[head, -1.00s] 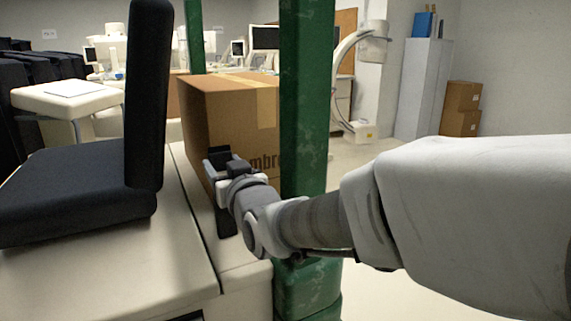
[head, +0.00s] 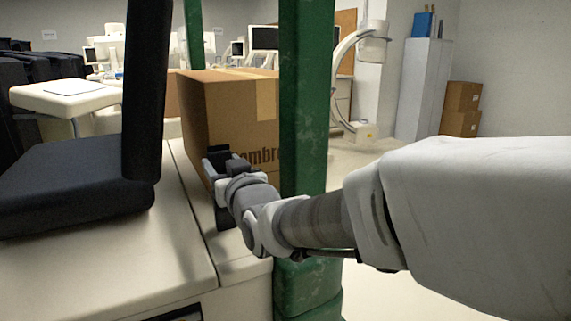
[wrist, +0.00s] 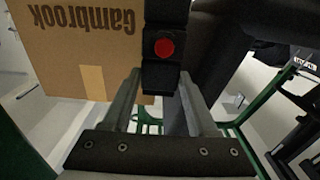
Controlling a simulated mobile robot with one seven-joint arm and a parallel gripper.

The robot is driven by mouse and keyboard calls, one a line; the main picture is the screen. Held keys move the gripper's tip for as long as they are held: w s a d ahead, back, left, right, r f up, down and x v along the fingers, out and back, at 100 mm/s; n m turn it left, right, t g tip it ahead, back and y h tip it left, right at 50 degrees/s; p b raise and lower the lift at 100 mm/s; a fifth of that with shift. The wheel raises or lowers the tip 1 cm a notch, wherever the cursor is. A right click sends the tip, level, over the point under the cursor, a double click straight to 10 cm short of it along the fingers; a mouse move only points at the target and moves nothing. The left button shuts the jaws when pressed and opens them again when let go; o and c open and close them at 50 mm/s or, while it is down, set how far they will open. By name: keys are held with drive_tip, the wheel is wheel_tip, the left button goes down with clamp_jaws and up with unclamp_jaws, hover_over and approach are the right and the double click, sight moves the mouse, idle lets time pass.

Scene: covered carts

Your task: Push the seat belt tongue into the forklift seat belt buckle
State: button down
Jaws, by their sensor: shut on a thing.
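My gripper (head: 218,160) is in front of the cardboard box, to the right of the black seat (head: 70,185). In the wrist view its two grey fingers (wrist: 160,76) close on a small dark piece, which appears to be the seat belt tongue (wrist: 160,82). Just beyond the fingertips is a black buckle with a round red button (wrist: 164,47). The buckle and the held piece look close together or touching; I cannot tell whether the tongue is inside. A dark upright part (head: 225,216) shows below my gripper in the head view, partly hidden by my wrist.
A cardboard box (head: 215,105) stands right behind my gripper. A green post (head: 303,100) rises behind my forearm, close to it. The cream truck body (head: 130,265) lies below the seat. Open floor is at the right.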

drive_tip(key=shift+f, duration=0.25)
drive_tip(key=shift+c, duration=0.5)
unclamp_jaws()
drive_tip(key=shift+r, duration=0.1)
drive_tip(key=b+v, duration=0.2)
drive_tip(key=v, duration=1.5)
drive_tip(key=shift+s, duration=0.2)
drive_tip(key=shift+c, duration=0.3)
